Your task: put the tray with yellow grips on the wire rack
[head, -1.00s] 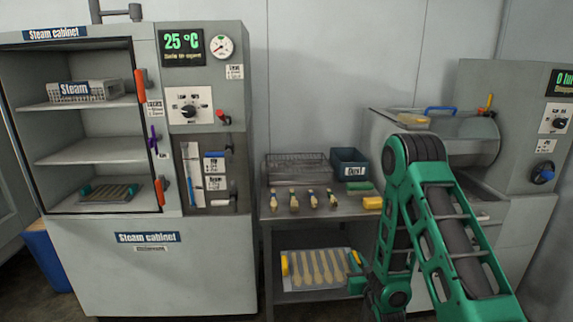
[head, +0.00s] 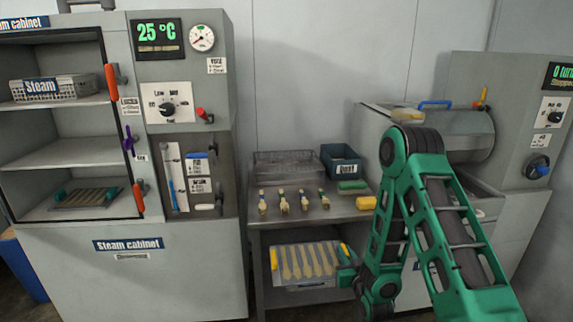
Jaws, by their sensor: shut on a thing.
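The tray with yellow grips (head: 296,284) is at the lower shelf under the table. It is grey and bears several wooden spoon shapes, with a yellow grip at each end. My gripper (head: 347,272) is at the tray's right end, shut on the tray near the right yellow grip. The fingertips are small and partly hidden, and I cannot tell whether the tray touches the shelf. The wire rack (head: 287,164) stands at the back left of the tabletop and looks empty.
Several small tools (head: 284,203) lie in front of the rack. The steam cabinet (head: 125,270) stands left, with a green-gripped tray (head: 86,199) inside.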

